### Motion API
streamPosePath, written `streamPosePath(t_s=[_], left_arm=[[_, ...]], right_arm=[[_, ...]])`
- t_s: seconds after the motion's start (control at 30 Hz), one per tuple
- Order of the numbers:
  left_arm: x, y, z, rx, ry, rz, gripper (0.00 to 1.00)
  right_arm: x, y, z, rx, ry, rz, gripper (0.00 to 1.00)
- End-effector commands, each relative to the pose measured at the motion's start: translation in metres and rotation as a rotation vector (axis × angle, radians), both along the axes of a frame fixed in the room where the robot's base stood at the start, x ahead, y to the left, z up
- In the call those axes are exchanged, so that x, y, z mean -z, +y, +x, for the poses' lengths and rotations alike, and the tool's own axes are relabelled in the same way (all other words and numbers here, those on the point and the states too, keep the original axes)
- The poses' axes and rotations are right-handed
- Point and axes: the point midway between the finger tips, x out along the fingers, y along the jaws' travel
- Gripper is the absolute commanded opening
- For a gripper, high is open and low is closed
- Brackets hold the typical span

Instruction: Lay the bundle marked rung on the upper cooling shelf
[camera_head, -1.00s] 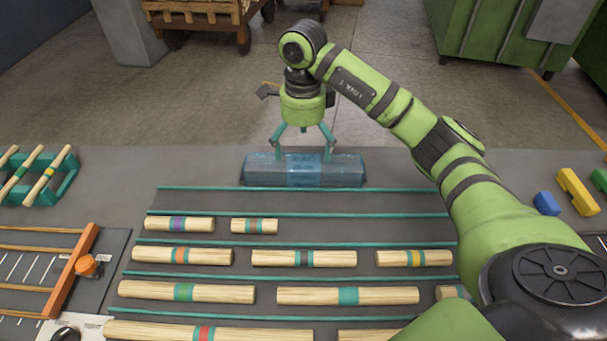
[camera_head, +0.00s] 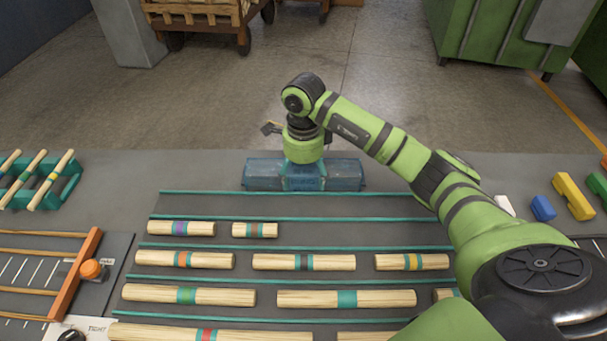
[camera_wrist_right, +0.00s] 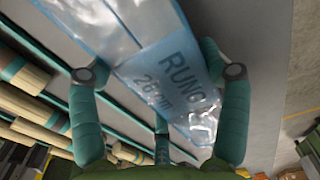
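The bundle marked rung (camera_head: 345,176) is wrapped in clear blue film and lies on the grey bench, behind the top teal strip. In the right wrist view its label (camera_wrist_right: 172,82) reads "RUNG 26 cm". My right gripper (camera_head: 304,178) is low over the middle of the bundle and hides part of it. In the right wrist view the fingers of my right gripper (camera_wrist_right: 160,73) are spread apart, one on each side of the bundle, with the third finger lower down. I cannot tell whether they touch it. My left gripper is out of view. I see no cooling shelf.
Several banded wooden rods (camera_head: 345,299) lie between teal strips in front of the bundle. A teal rack (camera_head: 70,187) with rods stands at left, above an orange-edged fixture (camera_head: 75,275). Blue (camera_head: 542,208) and yellow (camera_head: 573,197) blocks are at right. Bare bench lies left of the bundle.

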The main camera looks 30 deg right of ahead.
Motion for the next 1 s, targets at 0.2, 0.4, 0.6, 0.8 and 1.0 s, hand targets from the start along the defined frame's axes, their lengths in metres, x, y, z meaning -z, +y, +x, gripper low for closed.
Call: streamPosePath(t_s=[0.2,0.4,0.6,0.8,1.0], left_arm=[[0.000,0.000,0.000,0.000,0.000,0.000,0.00],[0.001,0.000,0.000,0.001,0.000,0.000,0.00],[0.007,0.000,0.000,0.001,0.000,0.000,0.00],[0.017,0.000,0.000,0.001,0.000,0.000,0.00],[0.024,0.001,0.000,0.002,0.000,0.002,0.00]], right_arm=[[0.000,0.000,0.000,0.000,-0.001,-0.001,0.20],[-0.002,0.000,0.000,0.000,-0.001,-0.001,0.20],[-0.018,0.000,0.001,0.000,-0.005,-0.001,0.20],[-0.047,-0.010,-0.012,0.002,-0.004,-0.003,0.20],[-0.076,-0.034,-0.051,0.003,-0.005,-0.007,0.20]])
